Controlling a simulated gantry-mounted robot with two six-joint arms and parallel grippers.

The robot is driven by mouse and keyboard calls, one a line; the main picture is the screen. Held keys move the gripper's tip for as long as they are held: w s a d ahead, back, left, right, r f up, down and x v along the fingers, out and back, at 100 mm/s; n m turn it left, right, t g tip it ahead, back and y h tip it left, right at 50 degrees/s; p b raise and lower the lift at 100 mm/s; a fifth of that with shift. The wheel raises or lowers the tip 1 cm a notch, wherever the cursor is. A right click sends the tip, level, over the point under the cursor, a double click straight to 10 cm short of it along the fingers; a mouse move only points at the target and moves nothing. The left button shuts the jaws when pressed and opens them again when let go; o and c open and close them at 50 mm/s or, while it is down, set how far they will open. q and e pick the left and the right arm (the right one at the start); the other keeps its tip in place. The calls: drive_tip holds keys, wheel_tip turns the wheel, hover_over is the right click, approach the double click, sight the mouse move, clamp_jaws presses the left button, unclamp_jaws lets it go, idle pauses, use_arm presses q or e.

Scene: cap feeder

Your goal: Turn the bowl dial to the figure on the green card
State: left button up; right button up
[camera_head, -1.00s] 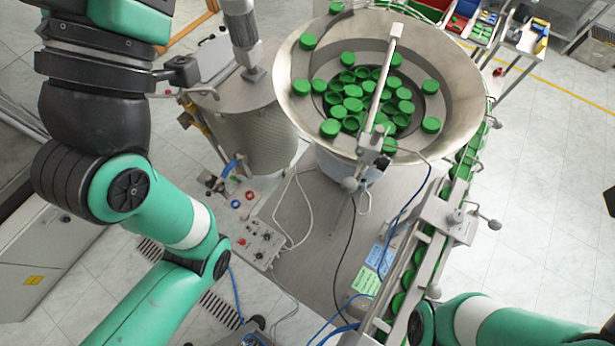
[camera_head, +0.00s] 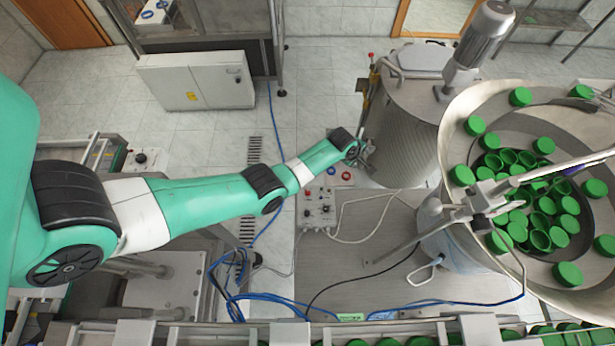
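The control panel (camera_head: 318,208), a pale box with small knobs and buttons, is on the grey platform at mid-picture. I cannot tell which knob is the bowl dial or read its setting. The green card (camera_head: 350,317) shows as a thin strip near the bottom edge; its figure is unreadable. My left arm reaches in from the left, and my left gripper (camera_head: 366,156) is above and right of the panel, visually near the hopper drum, with no knob visible in it. It is too small to tell open from shut. My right gripper is out of view.
The feeder bowl (camera_head: 455,135) holding many green caps (camera_head: 540,205) is at the right. The ribbed drum (camera_head: 405,135) stands beside it. Blue cables (camera_head: 265,298) lie below the panel. A conveyor with green caps runs along the bottom edge. A grey cabinet (camera_head: 195,80) stands at upper left.

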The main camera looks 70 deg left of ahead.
use_arm(q)
drive_tip(key=s+d+f+n+g+h, duration=0.1)
drive_tip(key=s+f+n+g, duration=0.35)
drive_tip(key=s+f, duration=0.85)
drive_tip(key=n+g+h+b, duration=0.1)
drive_tip(key=n, duration=0.2)
hover_over(307, 213)
wheel_tip(307, 213, down, 4)
drive_tip(key=shift+m, duration=0.25)
wheel_tip(307, 213, down, 12)
drive_tip(key=b, duration=1.1)
drive_tip(key=shift+r+b, duration=0.1)
drive_tip(key=shift+b, duration=0.3)
drive_tip(key=shift+r, duration=0.1)
clamp_jaws()
